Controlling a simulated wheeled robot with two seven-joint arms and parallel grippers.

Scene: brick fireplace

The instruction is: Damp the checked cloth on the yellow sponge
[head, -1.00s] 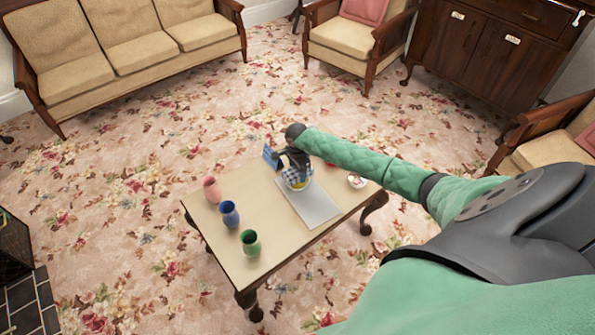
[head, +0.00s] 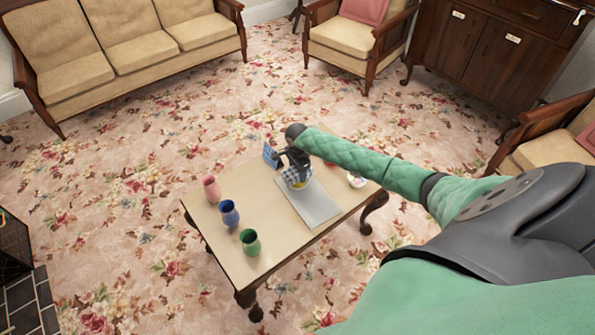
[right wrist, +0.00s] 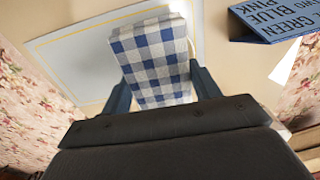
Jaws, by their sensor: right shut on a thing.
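My right gripper (head: 297,164) is over the coffee table, pointing down, with its jaws shut on the blue-and-white checked cloth (head: 290,176). In the right wrist view the cloth (right wrist: 155,62) is a flat checked block between the two fingers (right wrist: 163,92). The yellow sponge (head: 300,185) shows as a small yellow patch directly below the cloth, in a pale dish on the grey mat (head: 318,212). The cloth hides most of the sponge, and I cannot tell whether they touch. My left gripper is not in view.
Pink (head: 211,189), blue (head: 229,214) and green (head: 250,242) cups stand on the table's (head: 263,268) left side. A blue lettered sign (head: 270,156) stands behind the gripper; its words show in the right wrist view (right wrist: 275,20). A small bowl (head: 356,180) is at the right.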

